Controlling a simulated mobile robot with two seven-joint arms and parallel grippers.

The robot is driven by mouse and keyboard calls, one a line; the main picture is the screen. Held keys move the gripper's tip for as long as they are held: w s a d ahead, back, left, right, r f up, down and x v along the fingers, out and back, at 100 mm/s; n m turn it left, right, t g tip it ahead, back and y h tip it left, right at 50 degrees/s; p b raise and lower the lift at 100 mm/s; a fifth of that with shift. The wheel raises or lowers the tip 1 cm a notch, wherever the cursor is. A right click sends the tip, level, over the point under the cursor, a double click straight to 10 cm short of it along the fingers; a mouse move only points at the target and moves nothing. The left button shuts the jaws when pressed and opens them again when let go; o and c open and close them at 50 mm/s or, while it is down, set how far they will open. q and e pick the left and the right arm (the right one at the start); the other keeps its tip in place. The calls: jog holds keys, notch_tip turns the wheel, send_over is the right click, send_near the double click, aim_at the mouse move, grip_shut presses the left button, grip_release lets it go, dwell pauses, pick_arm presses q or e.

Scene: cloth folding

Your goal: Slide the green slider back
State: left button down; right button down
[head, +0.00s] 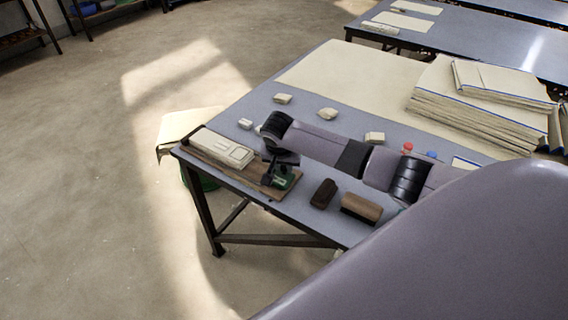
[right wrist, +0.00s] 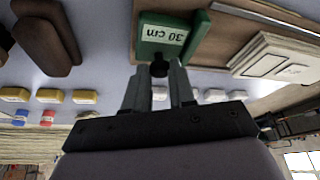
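The green slider (head: 285,181) sits at the right end of a brown wooden board (head: 258,186) near the table's front left edge. My right gripper (head: 274,169) reaches in from the right, over the slider. In the right wrist view its two fingers (right wrist: 160,76) lie on either side of the knob and appear closed on it. The knob's contact sides are partly hidden by the fingers. My left gripper is not in view.
A cream stack (head: 223,148) lies on the board, left of the slider. A dark block (head: 323,193) and a brown brush-like block (head: 361,208) lie to the right. Several small pale blocks (head: 327,113) lie behind my arm. Thick cream stacks (head: 470,110) stand at the back right.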

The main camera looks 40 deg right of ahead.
aim_at(284, 184)
jog(key=c, duration=0.9)
grip_release()
jog(key=shift+s+d, duration=0.2)
jog(key=shift+s, duration=0.05)
jog(key=shift+c, duration=0.2)
jog(key=shift+a, duration=0.1)
jog(key=shift+r, duration=0.2)
jog(key=v, duration=0.6)
jog(key=shift+r+p, duration=0.3)
jog(key=shift+p, duration=0.05)
jog(key=shift+s+a, duration=0.1)
jog(key=shift+a, duration=0.05)
